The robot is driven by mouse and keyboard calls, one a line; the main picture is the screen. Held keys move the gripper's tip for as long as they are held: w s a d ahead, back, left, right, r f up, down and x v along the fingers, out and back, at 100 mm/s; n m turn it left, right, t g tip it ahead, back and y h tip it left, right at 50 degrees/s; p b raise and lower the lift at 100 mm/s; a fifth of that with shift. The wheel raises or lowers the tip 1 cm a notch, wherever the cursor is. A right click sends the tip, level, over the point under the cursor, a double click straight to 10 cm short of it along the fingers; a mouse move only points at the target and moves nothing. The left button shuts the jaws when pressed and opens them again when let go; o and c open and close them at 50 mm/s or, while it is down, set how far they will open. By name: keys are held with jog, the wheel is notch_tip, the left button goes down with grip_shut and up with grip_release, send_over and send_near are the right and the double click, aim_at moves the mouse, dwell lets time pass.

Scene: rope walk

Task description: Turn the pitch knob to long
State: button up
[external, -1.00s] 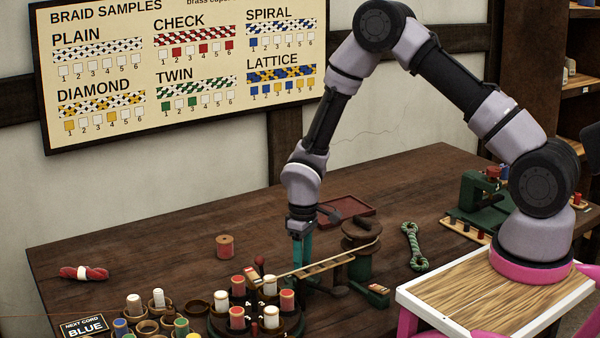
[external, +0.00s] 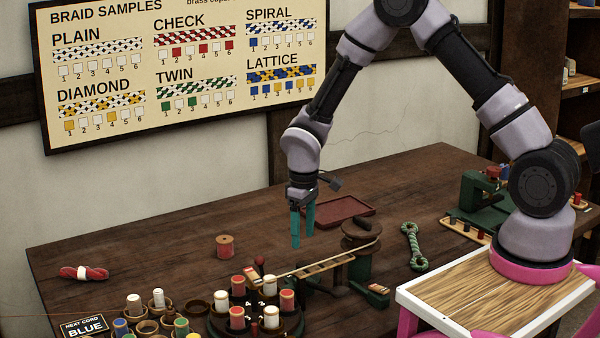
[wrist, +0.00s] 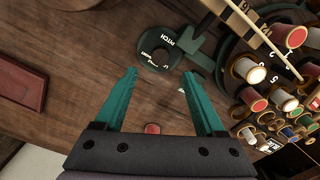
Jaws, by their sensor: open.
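The pitch knob's round dark green plate (wrist: 158,48) shows at the top middle of the wrist view, with the word PITCH beside it. Small lettering on it is too small to read surely, so I cannot tell the knob's setting. My gripper (external: 302,240) has two teal fingers pointing down above the table, behind the braiding machine (external: 255,318). In the wrist view the gripper (wrist: 160,76) is open and empty, its fingertips short of the plate and apart from it. In the external view I cannot make out the knob clearly.
Bobbins stand on the machine's carrier (external: 238,318) at the front. A ladder-like wooden rail (external: 310,268) leads to a green post. A red spool (external: 225,246), a red tray (external: 340,210) and a green cord hank (external: 414,246) lie around.

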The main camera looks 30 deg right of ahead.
jog(key=shift+r, duration=1.45)
jog(key=s+d+r+m+t, duration=0.15)
jog(key=d+r, duration=0.35)
jog(key=r, duration=0.6)
jog(key=s+d+r+m+t, duration=0.1)
jog(key=s+d+r+m, duration=0.3)
jog(key=r, duration=0.7)
jog(key=s+d+r+m+t+y, duration=0.1)
jog(key=s+d+r+m+t, duration=0.1)
jog(key=s+d+r, duration=0.3)
jog(key=s+d+r+m+t, duration=0.2)
jog(key=s+d+r, duration=0.3)
jog(key=s+r, duration=0.4)
jog(key=s, duration=0.4)
jog(key=shift+s+t+y, duration=0.15)
jog(key=shift+t+y, duration=0.2)
jog(key=shift+y, duration=0.05)
